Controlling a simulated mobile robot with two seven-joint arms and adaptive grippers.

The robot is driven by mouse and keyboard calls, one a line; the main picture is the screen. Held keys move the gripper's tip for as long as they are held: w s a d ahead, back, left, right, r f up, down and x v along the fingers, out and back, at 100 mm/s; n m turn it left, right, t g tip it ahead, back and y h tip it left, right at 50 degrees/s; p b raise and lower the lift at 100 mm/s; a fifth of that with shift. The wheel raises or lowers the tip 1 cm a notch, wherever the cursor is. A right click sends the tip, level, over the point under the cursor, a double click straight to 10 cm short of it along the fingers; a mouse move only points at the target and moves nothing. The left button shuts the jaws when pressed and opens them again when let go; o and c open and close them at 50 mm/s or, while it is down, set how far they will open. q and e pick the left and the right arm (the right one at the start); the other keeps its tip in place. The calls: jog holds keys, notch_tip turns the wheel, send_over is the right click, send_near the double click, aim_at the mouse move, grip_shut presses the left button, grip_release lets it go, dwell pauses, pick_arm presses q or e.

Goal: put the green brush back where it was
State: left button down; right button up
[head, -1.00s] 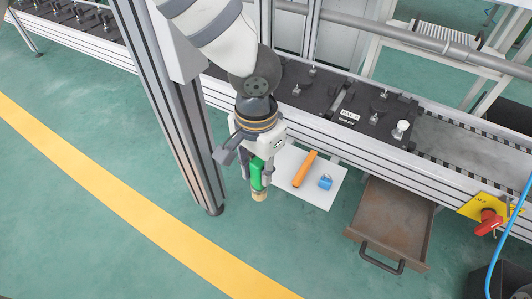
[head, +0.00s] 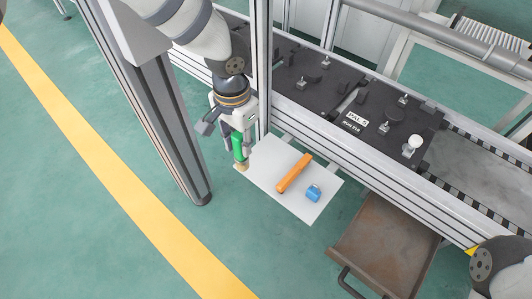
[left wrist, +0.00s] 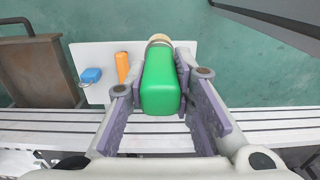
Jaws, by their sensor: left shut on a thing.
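The green brush (head: 239,147) is held in my left gripper (head: 236,150), its pale bristle end pointing down. In the head view it is at the left corner of the white board (head: 297,207); I cannot tell whether it touches the board. In the left wrist view the green block-shaped handle (left wrist: 160,84) sits between the two fingers of the left gripper (left wrist: 165,100), with the pale end beyond it, over the board's edge. My right gripper is not seen.
A conveyor line with a dark pallet plate (head: 340,100) runs behind the board. A metal upright (head: 165,110) stands left of the gripper. A brown open drawer (head: 385,245) is at the lower right. Part of my other arm shows at the lower right edge.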

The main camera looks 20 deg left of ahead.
pick_arm(q)
jog(key=w+d+f+b, duration=0.1)
jog(key=w+f+b, duration=0.1)
jog(key=w+f, duration=0.1)
jog(key=w+f+b, duration=0.3)
jog(key=f, duration=0.2)
jog(key=w+d+f+b, duration=0.1)
jog(key=w+f+b, duration=0.1)
jog(key=w+f, duration=0.1)
jog(key=shift+w+d+f, duration=0.3)
jog(key=shift+w+f, duration=0.05)
jog(key=shift+f, duration=0.05)
jog(key=shift+r, duration=0.15)
jog(key=c, duration=1.4)
grip_release()
jog(key=shift+f, duration=0.2)
jog(key=shift+o, duration=0.2)
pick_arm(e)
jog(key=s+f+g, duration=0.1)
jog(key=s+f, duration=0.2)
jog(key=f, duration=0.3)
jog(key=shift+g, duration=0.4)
